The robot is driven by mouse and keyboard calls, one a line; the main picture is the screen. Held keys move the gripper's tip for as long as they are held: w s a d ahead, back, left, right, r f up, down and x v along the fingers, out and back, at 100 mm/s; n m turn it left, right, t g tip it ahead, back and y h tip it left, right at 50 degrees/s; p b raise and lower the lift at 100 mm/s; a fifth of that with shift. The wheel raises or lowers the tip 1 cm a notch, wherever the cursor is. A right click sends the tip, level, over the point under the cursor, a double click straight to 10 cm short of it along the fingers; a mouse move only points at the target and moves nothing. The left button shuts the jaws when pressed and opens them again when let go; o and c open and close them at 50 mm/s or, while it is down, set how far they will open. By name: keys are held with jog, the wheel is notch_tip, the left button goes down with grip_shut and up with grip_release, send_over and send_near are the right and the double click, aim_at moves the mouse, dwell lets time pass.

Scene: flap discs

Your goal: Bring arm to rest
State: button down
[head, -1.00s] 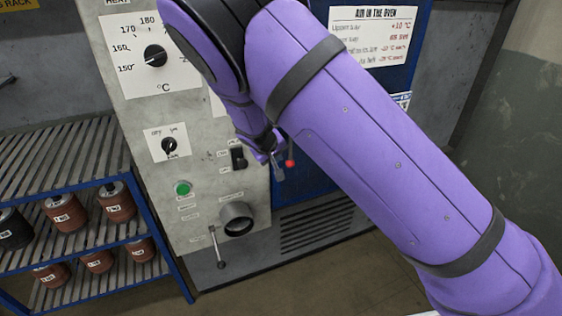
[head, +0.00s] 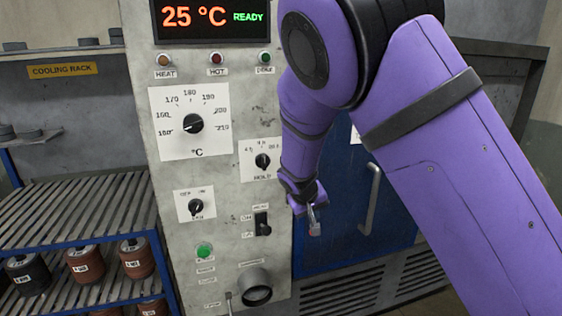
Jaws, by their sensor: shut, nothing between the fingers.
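My purple arm fills the right of the head view, bent at a dark joint near the top. My gripper (head: 314,222) hangs at the end of the lower link, pointing down. It is shut and empty, in front of the blue oven door (head: 340,245). It is to the right of the grey control panel (head: 225,170). I cannot tell its exact distance from the door.
The panel carries a display (head: 212,18) reading 25 °C READY, a temperature dial (head: 193,123), smaller dials, a switch (head: 262,223) and a green button (head: 204,250). The door handle (head: 370,198) is right of my gripper. A blue-framed rack (head: 75,240) with several labelled rolls stands left.

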jog(key=s+d+r+m+g+y, duration=0.1)
jog(key=s+d+r+y, duration=0.1)
jog(key=s+d+r, duration=0.65)
jog(key=s+d+r+m+y, duration=0.2)
jog(key=s+d+r, duration=0.5)
jog(key=r, duration=0.3)
jog(key=s+d+r, duration=0.2)
jog(key=s+r, duration=0.1)
jog(key=s, duration=0.7)
jog(key=s+d+r+t, duration=0.1)
jog(key=s+d+r, duration=0.1)
jog(key=s, duration=0.9)
jog(key=shift+d+r+t, duration=0.3)
jog(key=shift+r, duration=0.55)
